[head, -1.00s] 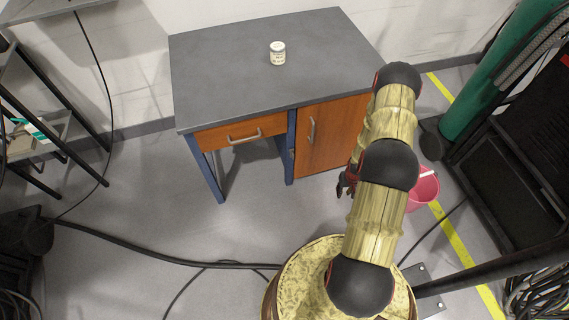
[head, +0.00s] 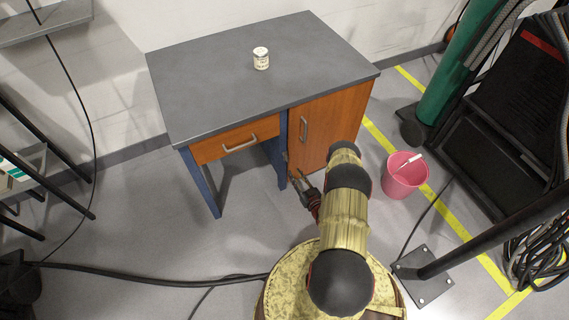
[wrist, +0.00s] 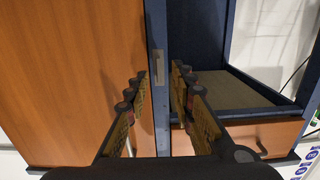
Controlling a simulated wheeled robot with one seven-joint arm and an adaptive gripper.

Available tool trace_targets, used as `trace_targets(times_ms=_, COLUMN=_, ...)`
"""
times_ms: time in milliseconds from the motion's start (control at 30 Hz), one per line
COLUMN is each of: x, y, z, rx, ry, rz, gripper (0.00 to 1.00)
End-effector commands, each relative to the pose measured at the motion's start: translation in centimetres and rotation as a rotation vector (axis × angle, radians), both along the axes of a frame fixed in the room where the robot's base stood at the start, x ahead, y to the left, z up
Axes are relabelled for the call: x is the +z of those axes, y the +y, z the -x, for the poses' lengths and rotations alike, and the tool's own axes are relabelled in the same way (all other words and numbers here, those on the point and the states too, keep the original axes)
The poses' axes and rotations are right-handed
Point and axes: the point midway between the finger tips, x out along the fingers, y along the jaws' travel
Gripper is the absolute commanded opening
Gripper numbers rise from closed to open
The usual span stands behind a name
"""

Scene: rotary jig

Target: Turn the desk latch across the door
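The desk (head: 215,85) has a grey top, blue legs and an orange-brown door (head: 330,125), which looks shut. In the wrist view the door (wrist: 70,80) fills the left side. A small metal plate, seemingly the latch (wrist: 158,66), lies lengthwise along the blue post beside the door's edge. In the head view the latch (head: 285,156) is tiny and hard to make out. My gripper (head: 300,181) is low in front of that post. In the wrist view my gripper (wrist: 159,80) is open and empty, its fingers on either side of the post, with the latch beyond the tips.
A drawer (head: 215,147) with a bar handle is left of the door. A white can (head: 261,59) stands on the desk top. A pink bucket (head: 402,178) stands on the floor at the right. A black cable (head: 150,280) crosses the floor at the left.

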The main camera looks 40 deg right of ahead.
Motion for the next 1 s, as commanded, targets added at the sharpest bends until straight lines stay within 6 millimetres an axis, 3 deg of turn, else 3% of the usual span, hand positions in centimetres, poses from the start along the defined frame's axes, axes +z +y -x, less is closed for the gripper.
trace_targets(times_ms=100, x=1.4, y=-0.2, z=-0.1, rx=-0.005, ry=-0.048, rz=0.017, gripper=0.24)
trace_targets(times_ms=233, x=1.5, y=-0.4, z=-1.1, rx=-0.005, ry=-0.055, rz=0.023, gripper=0.24)
trace_targets(times_ms=500, x=1.4, y=-1.4, z=-5.2, rx=-0.004, ry=-0.054, rz=0.024, gripper=0.24)
trace_targets(times_ms=700, x=1.4, y=-1.9, z=-7.1, rx=-0.006, ry=-0.052, rz=0.023, gripper=0.24)
trace_targets(times_ms=1000, x=1.5, y=-2.1, z=-7.6, rx=-0.008, ry=-0.050, rz=0.021, gripper=0.24)
